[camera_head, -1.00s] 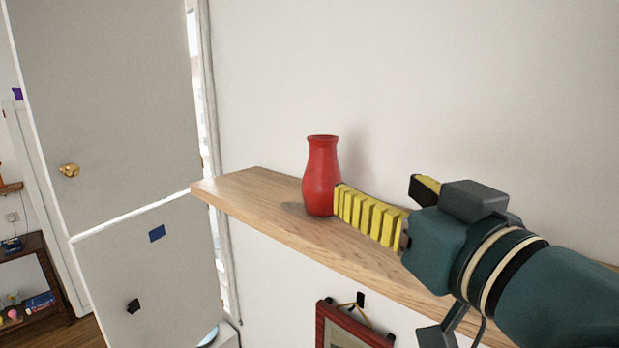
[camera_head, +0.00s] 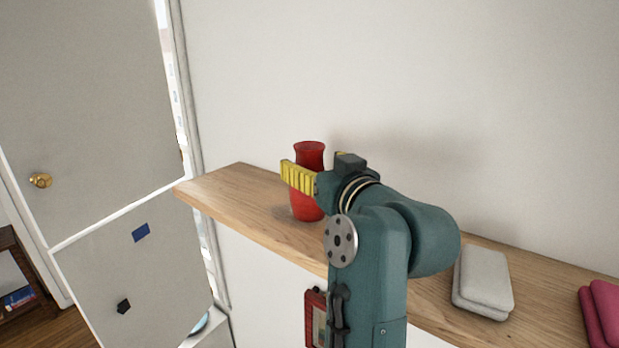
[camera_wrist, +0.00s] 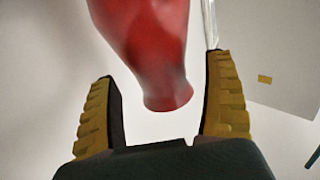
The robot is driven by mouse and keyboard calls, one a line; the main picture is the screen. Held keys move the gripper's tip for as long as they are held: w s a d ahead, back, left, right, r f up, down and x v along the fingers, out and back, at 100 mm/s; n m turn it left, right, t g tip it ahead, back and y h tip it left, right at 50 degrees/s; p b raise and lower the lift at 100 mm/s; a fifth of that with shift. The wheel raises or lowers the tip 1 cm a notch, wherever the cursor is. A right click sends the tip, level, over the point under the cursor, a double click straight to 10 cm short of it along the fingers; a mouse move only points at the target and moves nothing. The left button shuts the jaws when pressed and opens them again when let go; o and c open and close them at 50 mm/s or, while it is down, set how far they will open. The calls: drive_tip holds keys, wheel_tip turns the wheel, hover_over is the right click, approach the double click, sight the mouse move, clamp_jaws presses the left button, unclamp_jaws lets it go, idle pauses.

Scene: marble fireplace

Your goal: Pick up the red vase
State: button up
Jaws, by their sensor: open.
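The red vase (camera_head: 308,208) stands upright on the wooden shelf (camera_head: 233,190), near its left end. My gripper (camera_head: 300,176) is at the vase, with one yellow ridged finger passing in front of its upper body and covering part of it. The other finger is mostly hidden in the head view. In the wrist view the red vase (camera_wrist: 150,45) shows between the two yellow fingers of my open gripper (camera_wrist: 160,110), with a gap visible on each side near the vase's narrow end. I see no clear contact.
A grey folded item (camera_head: 483,280) and a pink one (camera_head: 602,310) lie on the shelf to the right. The white wall (camera_head: 400,80) is close behind the shelf. A red picture frame (camera_head: 316,318) hangs below it. A white door (camera_head: 85,110) stands at the left.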

drive_tip(key=shift+w+a+r, duration=0.2)
drive_tip(key=shift+w+a, duration=0.1)
drive_tip(key=shift+w, duration=0.3)
drive_tip(key=shift+w+a+f, duration=0.1)
drive_tip(key=shift+w+f, duration=0.05)
drive_tip(key=shift+f, duration=0.05)
drive_tip(key=c, duration=1.1)
drive_tip(key=shift+r, duration=0.2)
drive_tip(key=shift+c, duration=1.4)
